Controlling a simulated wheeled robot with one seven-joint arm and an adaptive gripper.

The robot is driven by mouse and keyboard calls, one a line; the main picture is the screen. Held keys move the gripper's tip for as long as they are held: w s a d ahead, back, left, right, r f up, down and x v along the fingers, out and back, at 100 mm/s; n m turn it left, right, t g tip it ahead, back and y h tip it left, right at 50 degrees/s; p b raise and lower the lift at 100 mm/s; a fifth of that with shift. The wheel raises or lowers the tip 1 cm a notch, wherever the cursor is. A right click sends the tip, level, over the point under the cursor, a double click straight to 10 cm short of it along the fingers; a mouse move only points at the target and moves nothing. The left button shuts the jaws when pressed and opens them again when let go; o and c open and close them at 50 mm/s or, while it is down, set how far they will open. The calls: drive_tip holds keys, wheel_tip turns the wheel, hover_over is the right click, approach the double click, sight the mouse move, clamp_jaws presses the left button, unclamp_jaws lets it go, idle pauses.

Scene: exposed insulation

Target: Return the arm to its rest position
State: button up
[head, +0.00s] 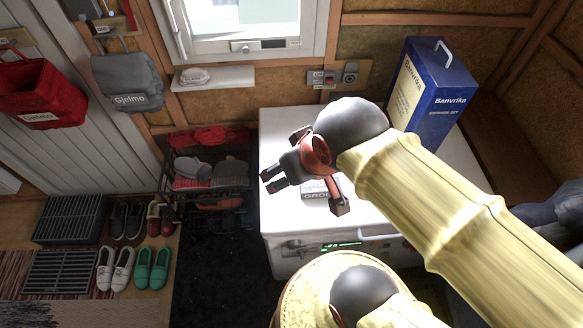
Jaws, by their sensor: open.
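My arm reaches in from the lower right in the head view, wrapped in a pale yellow cover. My gripper (306,196) is at its end, dark grey with red parts. The gap between the gripper and the top cannot be judged from this one view. Part of the lid and a label with partly hidden lettering lie behind the gripper.
A blue Banvrika box (436,92) stands on the appliance's back right. A shoe rack (208,185) is left of it. A small shelf (213,78) sits under the window. Dark floor shows between rack and appliance.

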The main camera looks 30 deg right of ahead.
wheel_tip(320, 180, down, 13)
drive_tip(key=b, duration=1.3)
